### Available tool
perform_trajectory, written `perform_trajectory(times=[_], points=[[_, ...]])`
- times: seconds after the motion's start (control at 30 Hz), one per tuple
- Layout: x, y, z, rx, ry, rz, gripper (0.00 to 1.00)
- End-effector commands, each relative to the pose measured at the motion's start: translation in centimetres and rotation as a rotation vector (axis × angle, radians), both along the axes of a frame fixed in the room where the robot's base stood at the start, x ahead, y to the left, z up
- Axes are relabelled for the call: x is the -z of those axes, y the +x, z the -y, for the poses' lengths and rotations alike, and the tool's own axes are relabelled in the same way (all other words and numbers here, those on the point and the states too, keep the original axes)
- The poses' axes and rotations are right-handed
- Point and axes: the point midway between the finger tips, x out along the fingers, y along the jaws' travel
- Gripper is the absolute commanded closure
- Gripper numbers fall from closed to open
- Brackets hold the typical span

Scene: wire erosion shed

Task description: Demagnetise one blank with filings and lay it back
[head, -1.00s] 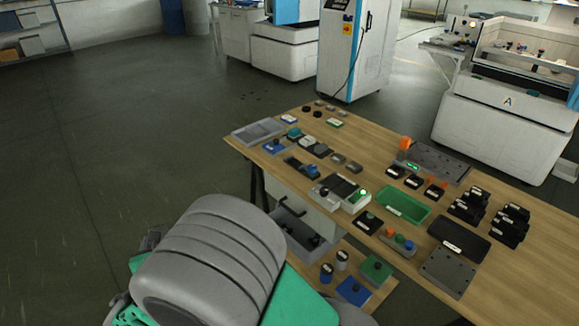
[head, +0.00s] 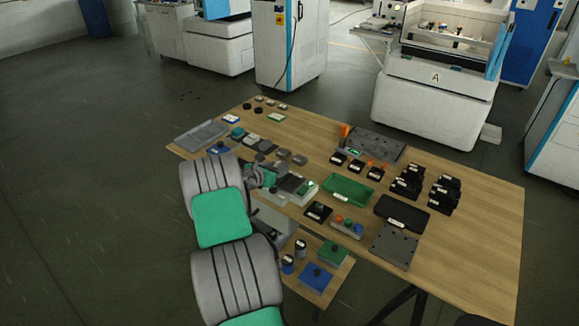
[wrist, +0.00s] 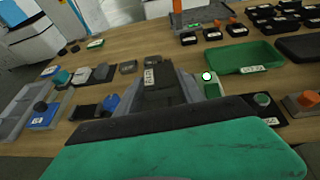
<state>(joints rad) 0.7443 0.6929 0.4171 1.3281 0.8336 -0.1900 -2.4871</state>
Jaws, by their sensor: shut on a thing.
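My gripper (head: 264,178) is over the near left part of the bench, at a grey boxed device (head: 296,190) with a dark top and a lit green lamp. In the wrist view the device (wrist: 188,88) lies straight ahead, with a white label and the lit lamp at its right. Small grey blocks (head: 284,153) lie just beyond.
A green tray (head: 348,190) and a black tray (head: 402,213) lie to the right. Several black labelled blocks (head: 407,183) stand behind them. A grey tray (head: 201,135) is at the left end. A lower shelf (head: 334,282) holds blue and green blocks. Bare wood shows at the bench's right end.

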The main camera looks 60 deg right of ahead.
Motion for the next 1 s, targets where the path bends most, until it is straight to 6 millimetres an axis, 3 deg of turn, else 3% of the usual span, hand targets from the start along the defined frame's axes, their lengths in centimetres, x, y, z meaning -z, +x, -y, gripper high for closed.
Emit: perform_trajectory(times=[0.1, 0.2, 0.73, 1.0], points=[[0.3, -2.8, 2.3, 0.059, -0.002, 0.003, 1.00], [0.6, -3.8, 3.0, 0.078, -0.001, 0.002, 1.00], [4.9, -3.7, 3.0, 0.077, -0.003, 0.003, 1.00], [5.3, -3.7, 3.0, 0.077, -0.003, 0.003, 1.00]])
